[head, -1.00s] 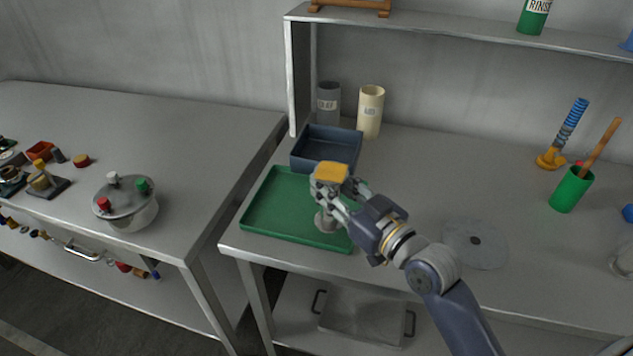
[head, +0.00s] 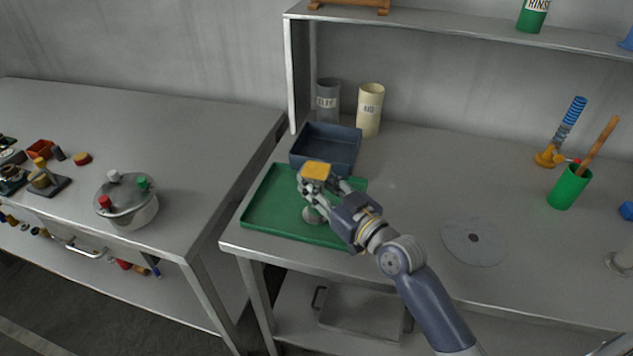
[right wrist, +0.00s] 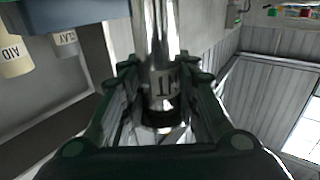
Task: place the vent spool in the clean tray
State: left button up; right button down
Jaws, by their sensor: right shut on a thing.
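The vent spool is a metal piece with an orange-yellow top (head: 316,171) and a round lower flange. My right gripper (head: 313,192) is shut on its middle and holds it upright over the green tray (head: 262,209), which I take for the clean tray. The lower flange is low over the tray floor; I cannot tell whether it touches. In the right wrist view the shiny spool (right wrist: 160,85), with part of a dark-lettered label, stands between the fingers. My left gripper is not in view.
A dark blue bin (head: 341,153) stands behind the tray, with grey (head: 328,100) and cream (head: 369,110) cylinders behind it. A pale disc (head: 474,242) lies to the right. A green cup (head: 569,188) stands farther right. A lidded pot (head: 128,203) stands on the left table.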

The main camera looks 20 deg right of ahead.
jog(key=c, duration=1.2)
grip_release()
jog(key=shift+f, duration=0.1)
jog(key=shift+r+b+v, duration=0.1)
jog(key=shift+b+v, duration=0.45)
jog(key=shift+v, duration=2.45)
jog(key=shift+r+b+v, duration=0.15)
jog(key=shift+b+v, duration=0.35)
jog(key=shift+v, duration=2.5)
